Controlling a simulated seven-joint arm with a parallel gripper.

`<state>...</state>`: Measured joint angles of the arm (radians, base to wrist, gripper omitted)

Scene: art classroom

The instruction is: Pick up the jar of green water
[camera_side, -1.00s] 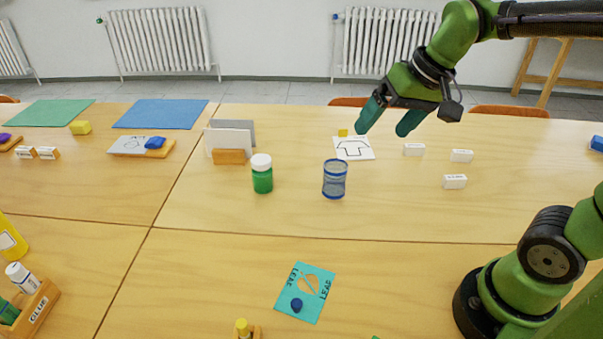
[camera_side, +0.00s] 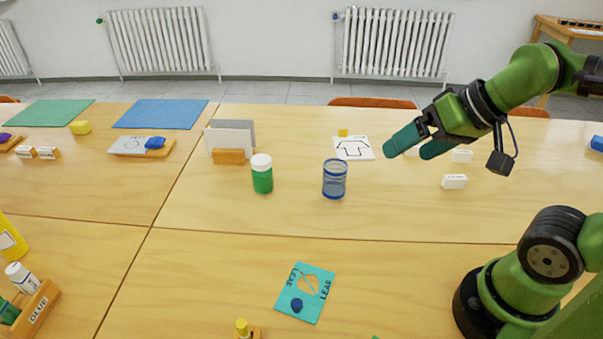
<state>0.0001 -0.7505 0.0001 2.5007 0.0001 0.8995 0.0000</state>
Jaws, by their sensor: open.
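A small green jar with a white lid (camera_side: 262,174) stands upright on the wooden table, left of centre. To its right stands a clear jar with blue bands (camera_side: 334,180), also upright; what it holds is hard to tell. My gripper (camera_side: 405,150) is open and empty, with teal fingers pointing down and left. In the picture it is to the right of both jars and apart from them, above the table.
A card holder with an orange base (camera_side: 229,157) stands behind the green jar. A shirt-drawing card (camera_side: 353,148) lies behind the banded jar. White labelled blocks (camera_side: 454,182) lie to the right. A teal leaf card (camera_side: 305,292) lies in front. The table between is clear.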

